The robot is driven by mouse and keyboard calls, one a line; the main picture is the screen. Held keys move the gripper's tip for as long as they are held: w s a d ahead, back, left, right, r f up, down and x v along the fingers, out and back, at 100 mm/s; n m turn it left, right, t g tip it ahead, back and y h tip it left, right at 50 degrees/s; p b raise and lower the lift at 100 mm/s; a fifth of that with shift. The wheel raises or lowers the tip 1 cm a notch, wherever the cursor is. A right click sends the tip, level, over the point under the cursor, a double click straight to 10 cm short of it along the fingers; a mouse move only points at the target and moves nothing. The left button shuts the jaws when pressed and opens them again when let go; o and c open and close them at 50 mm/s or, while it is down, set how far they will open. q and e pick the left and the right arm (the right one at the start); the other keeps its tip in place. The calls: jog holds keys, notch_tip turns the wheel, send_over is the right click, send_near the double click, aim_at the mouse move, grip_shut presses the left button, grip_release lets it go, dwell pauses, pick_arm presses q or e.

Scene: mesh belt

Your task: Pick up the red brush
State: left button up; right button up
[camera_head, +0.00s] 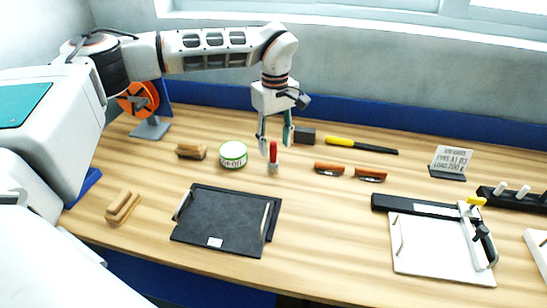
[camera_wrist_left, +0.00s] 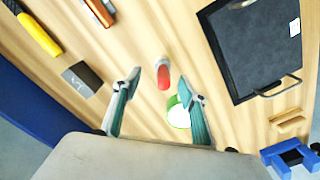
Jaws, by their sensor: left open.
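The red brush (camera_head: 273,153) stands upright on the wooden table, its red handle up and a pale lower end below. In the left wrist view the red brush (camera_wrist_left: 163,75) shows between and beyond the two fingertips. My left gripper (camera_head: 275,146) is open, pointing down just above and around the line of the brush in the head view. In the left wrist view my left gripper (camera_wrist_left: 161,83) has its teal fingers wide apart with nothing between the pads. I cannot tell whether the fingers reach down to the handle's height. My right gripper is not in view.
A green-white tape roll (camera_head: 233,154) stands left of the brush. A dark block (camera_head: 304,136) is close behind it, and red-brown handled tools (camera_head: 329,168) lie to the right. A black tray (camera_head: 203,232) lies in front. A yellow-handled tool (camera_head: 345,142) lies behind.

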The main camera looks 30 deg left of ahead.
aim_at(273, 163)
pick_arm(q)
jog(key=f, duration=0.6)
jog(key=shift+s+a+f+p, duration=0.1)
jog(key=shift+s+f+p, duration=0.2)
jog(key=shift+p, duration=0.1)
jog(key=shift+f, duration=0.5)
jog(key=c, duration=1.2)
